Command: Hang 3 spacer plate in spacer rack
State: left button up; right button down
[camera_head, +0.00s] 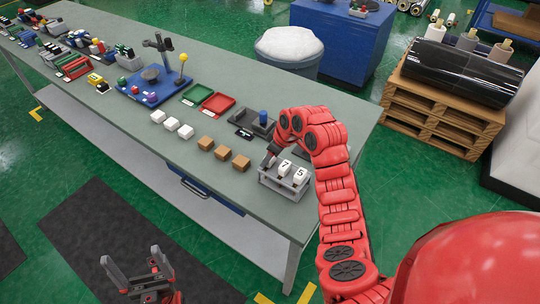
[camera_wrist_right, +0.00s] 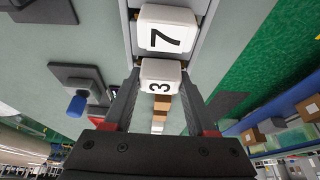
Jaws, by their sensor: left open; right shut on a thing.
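The grey spacer rack (camera_head: 284,193) stands near the front right corner of the table. White plates numbered 7 (camera_head: 285,167) and 5 (camera_head: 299,172) sit in it. My right gripper (camera_wrist_right: 158,98) is shut on the white plate 3 (camera_wrist_right: 160,77), beside plate 7 (camera_wrist_right: 166,30) at the end of the rack (camera_wrist_right: 203,28). I cannot tell whether plate 3 rests on the rack. In the head view my right gripper (camera_head: 270,158) is at the rack's left end, and plate 3 is not clearly visible. My left gripper (camera_head: 138,275) is open and empty, low in front of the table.
Several brown blocks (camera_head: 223,152) and white blocks (camera_head: 171,124) lie in a row left of the rack. A dark holder with a blue cylinder (camera_head: 263,118) stands behind. Green and red trays (camera_head: 217,103) lie farther back. The table front between blocks and edge is clear.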

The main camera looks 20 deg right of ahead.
jog(key=shift+f, duration=0.25)
jog(key=shift+c, duration=0.6)
grip_release()
jog(key=b+v, duration=0.1)
jog(key=v, duration=0.1)
jog(key=shift+d+r, duration=0.2)
jog(key=shift+r, duration=0.15)
jog(key=p+v, duration=0.4)
jog(key=v, duration=1)
jog(key=shift+s+r+p, duration=0.3)
jog(key=shift+s, duration=0.05)
